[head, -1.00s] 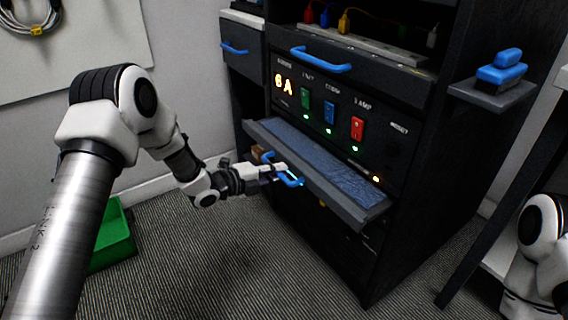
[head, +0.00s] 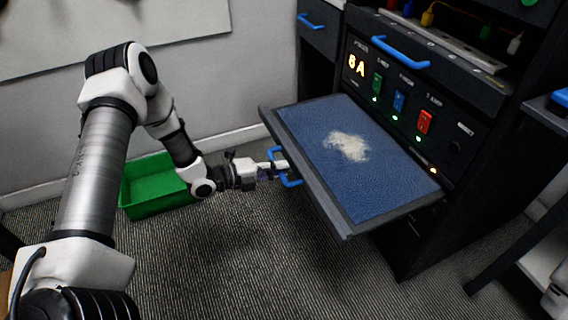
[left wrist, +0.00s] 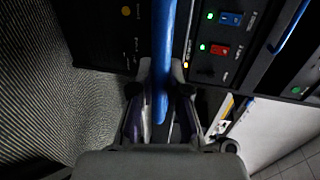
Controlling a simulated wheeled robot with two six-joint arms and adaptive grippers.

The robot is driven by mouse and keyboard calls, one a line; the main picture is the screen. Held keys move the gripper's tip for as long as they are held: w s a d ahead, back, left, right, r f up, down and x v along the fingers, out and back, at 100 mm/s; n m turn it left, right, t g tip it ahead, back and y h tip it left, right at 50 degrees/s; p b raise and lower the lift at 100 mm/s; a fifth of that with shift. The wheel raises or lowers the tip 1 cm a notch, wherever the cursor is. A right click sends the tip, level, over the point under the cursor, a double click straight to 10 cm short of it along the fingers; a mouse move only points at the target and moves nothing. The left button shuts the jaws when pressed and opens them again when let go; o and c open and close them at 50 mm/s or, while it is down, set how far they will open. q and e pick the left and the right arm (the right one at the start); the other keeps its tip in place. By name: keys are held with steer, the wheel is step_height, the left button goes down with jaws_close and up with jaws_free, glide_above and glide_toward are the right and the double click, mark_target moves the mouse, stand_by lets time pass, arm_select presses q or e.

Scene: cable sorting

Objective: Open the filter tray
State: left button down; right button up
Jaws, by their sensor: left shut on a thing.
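The filter tray (head: 400,195) is pulled well out of the dark cabinet in the head view. It holds a blue filter with a pale patch of dust (head: 346,147) on it. My left gripper (head: 283,172) is shut on the tray's blue handle (head: 291,182) at its front edge. In the left wrist view the blue handle (left wrist: 164,50) runs between the fingers of my left gripper (left wrist: 158,112). The fingertips are partly hidden by the handle. My right gripper is not in view.
A green bin (head: 152,187) stands on the carpet behind my left arm. The cabinet panel above the tray has green, blue and red switches (head: 424,121) and a lit display (head: 356,65). A closed drawer with a blue handle (head: 400,52) is above. Carpet in front is clear.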

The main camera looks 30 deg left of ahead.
arm_select(q)
steer(key=c, duration=1.1)
jaws_free()
steer(key=shift+c, duration=0.2)
steer(key=v, duration=1.2)
steer(key=shift+f, duration=0.1)
